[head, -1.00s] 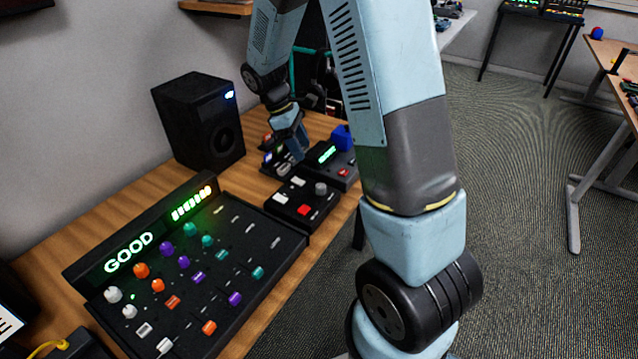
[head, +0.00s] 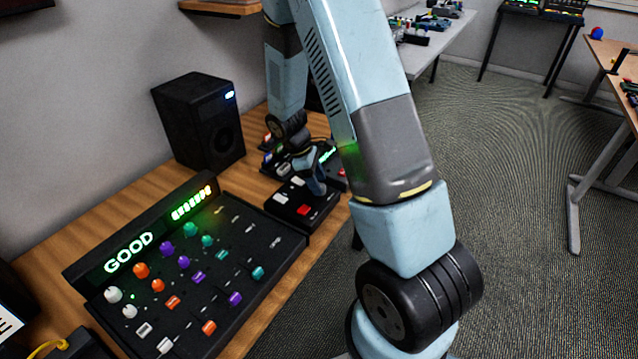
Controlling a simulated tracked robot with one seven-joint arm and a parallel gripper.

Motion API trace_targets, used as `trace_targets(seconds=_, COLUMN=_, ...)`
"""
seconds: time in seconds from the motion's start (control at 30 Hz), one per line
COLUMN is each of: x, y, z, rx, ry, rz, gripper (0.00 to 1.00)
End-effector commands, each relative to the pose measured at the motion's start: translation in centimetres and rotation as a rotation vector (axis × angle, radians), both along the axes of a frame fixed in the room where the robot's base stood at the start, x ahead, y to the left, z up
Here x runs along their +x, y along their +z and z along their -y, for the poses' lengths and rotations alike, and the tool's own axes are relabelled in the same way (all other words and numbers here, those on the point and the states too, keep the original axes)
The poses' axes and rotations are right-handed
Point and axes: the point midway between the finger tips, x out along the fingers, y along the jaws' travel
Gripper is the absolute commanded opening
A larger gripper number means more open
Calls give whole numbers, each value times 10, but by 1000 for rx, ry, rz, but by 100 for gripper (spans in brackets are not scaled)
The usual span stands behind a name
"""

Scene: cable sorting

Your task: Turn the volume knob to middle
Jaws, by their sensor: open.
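A small black control box (head: 288,213) lies on the wooden desk, with a red button (head: 304,209) and pale switches (head: 281,198) on top. My gripper (head: 317,188) is over the right back part of this box, pointing down. It covers the spot of the box's grey round knob, so the knob and its angle are hidden. I cannot tell whether the fingers touch the knob. The gripper is open. No label naming a volume knob can be read.
A large mixer (head: 195,270) with many coloured knobs and a lit "GOOD" display stands in front on the desk (head: 66,305). A black speaker (head: 199,122) stands at the back left. Another device with a green display (head: 328,155) is partly hidden behind my arm.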

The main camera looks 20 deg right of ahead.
Motion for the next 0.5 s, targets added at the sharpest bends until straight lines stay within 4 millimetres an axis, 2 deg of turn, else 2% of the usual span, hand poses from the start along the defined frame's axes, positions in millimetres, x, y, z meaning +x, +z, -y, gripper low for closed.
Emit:
trace_targets(seconds=0.17, x=-3, y=-10, z=4, rx=0, ry=0, rz=-1, gripper=59)
trace_targets(seconds=0.47, x=-3, y=-12, z=4, rx=0, ry=0, rz=0, gripper=59)
trace_targets(seconds=0.5, x=-3, y=-12, z=4, rx=0, ry=0, rz=0, gripper=56)
